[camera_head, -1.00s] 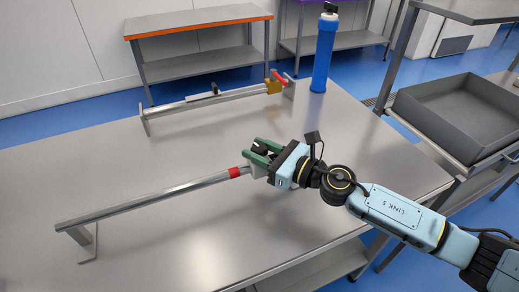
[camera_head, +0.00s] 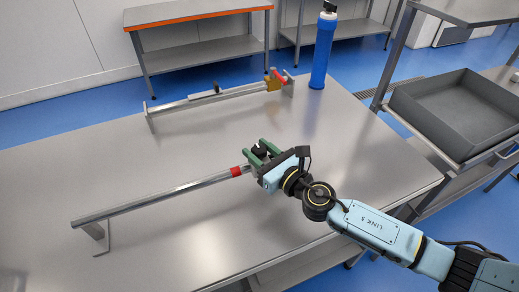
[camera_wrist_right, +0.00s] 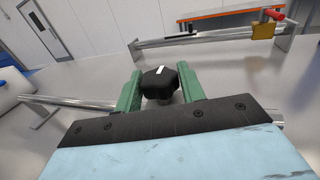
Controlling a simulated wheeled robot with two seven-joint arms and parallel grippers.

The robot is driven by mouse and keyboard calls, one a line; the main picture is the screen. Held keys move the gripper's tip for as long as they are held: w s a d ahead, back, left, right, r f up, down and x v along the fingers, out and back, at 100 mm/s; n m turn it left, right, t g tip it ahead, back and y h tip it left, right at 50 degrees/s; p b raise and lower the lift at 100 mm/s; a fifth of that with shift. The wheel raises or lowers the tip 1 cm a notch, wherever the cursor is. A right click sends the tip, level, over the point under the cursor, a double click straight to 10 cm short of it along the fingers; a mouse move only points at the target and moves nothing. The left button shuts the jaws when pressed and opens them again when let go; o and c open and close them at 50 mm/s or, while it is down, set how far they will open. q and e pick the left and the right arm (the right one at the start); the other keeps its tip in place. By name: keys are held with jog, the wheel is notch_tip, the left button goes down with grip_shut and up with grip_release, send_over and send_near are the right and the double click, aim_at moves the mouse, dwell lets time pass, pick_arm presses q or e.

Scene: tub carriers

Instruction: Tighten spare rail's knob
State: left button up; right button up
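The fingers lie along both sides of the knob with no clear gap. In the head view my right gripper (camera_head: 262,154) hides the rail's right end. My left gripper is out of view.
A second rail (camera_head: 180,106) with a small black part, a yellow block (camera_head: 273,82) and a red handle lies farther back. A blue cylinder (camera_head: 323,48) stands at the far edge. A grey tub (camera_head: 440,125) sits at the right. The table's middle is clear.

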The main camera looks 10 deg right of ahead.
jog(key=o, duration=0.3)
jog(key=shift+o, duration=0.2)
jog(key=b+v, duration=0.2)
jog(key=v, duration=1.1)
jog(key=shift+b, duration=0.4)
jog(key=shift+s+d, duration=0.1)
jog(key=shift+d, duration=0.05)
